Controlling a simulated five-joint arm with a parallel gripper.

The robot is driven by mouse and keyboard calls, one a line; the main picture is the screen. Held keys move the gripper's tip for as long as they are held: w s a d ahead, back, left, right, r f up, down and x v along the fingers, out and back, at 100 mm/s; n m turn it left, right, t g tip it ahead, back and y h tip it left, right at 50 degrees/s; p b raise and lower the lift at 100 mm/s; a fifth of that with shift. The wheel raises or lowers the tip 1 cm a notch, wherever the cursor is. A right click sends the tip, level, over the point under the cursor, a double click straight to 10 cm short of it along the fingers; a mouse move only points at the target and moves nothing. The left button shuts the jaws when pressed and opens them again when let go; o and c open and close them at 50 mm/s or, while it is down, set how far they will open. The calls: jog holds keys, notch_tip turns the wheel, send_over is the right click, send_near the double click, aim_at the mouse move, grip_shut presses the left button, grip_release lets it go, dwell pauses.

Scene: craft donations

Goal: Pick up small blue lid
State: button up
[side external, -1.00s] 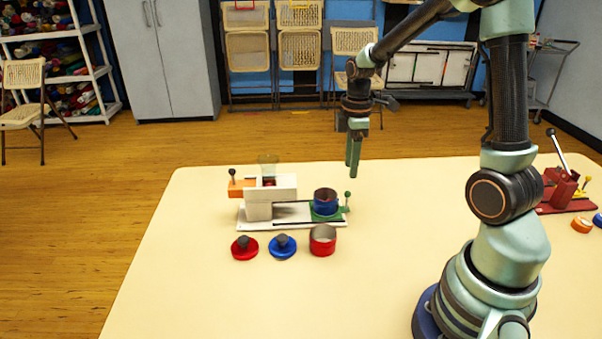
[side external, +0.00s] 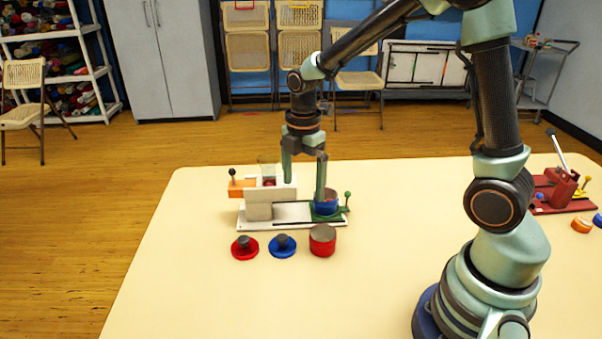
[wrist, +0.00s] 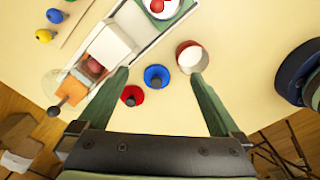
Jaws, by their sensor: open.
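The small blue lid (side external: 282,247), with a dark knob, lies flat on the table in front of the white machine. It also shows in the wrist view (wrist: 150,72), between the fingers in the picture. A red lid (side external: 245,253) with a similar knob lies to its left, and an open red cup (side external: 322,245) stands to its right. My gripper (side external: 304,188) is open, fingers pointing down and wide apart. It is empty and well above the table, overlapping the machine in the side view. In the wrist view my gripper (wrist: 160,74) has its fingertips on either side of the blue lid.
The white machine (side external: 259,207) has an orange block (side external: 241,188) at its left. A blue cup (side external: 326,208) sits on its green carrier at the right. A red machine (side external: 563,190) stands far right. The table front is clear.

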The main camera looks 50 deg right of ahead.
jog(key=a+n, duration=0.4)
jog(key=a, duration=0.2)
send_over(283, 235)
notch_tip(283, 235, down, 6)
jog(key=shift+s+d+f, duration=0.1)
jog(key=shift+s+d, duration=0.05)
jog(key=shift+f, duration=3.05)
jog(key=c, duration=1.1)
